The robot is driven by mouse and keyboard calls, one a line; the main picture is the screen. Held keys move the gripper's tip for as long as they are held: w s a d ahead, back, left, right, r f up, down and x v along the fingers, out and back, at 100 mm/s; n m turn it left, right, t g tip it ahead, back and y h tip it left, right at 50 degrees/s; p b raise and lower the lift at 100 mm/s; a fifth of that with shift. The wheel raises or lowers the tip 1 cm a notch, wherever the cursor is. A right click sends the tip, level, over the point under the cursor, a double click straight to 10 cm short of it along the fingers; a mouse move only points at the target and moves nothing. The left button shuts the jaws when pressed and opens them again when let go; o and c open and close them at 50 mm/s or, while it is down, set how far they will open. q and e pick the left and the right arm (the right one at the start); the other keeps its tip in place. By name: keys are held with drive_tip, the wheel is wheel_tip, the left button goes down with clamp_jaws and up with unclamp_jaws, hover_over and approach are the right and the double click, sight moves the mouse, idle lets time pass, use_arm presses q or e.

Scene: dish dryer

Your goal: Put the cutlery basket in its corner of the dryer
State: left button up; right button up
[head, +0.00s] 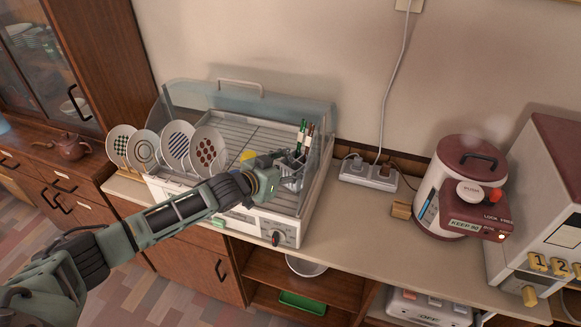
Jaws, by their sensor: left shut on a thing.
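The dish dryer (324,170) stands on the counter with its clear lid raised at the back. The grey cutlery basket (296,162) is at the right end of the dryer, with green and red-brown sticks standing up in it. My left gripper (281,172) reaches in over the dryer's front and is shut on the basket, hiding its lower left part. I cannot tell whether the basket's bottom touches the rack. My right gripper is not in view.
Several patterned plates (208,148) stand upright along the dryer's left front. A small yellow thing (247,155) is behind my gripper.

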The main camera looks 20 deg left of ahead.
use_arm(q)
drive_tip(key=o, duration=1)
drive_tip(key=shift+f, duration=0.1)
drive_tip(key=b+v, duration=0.2)
drive_tip(key=v, duration=1)
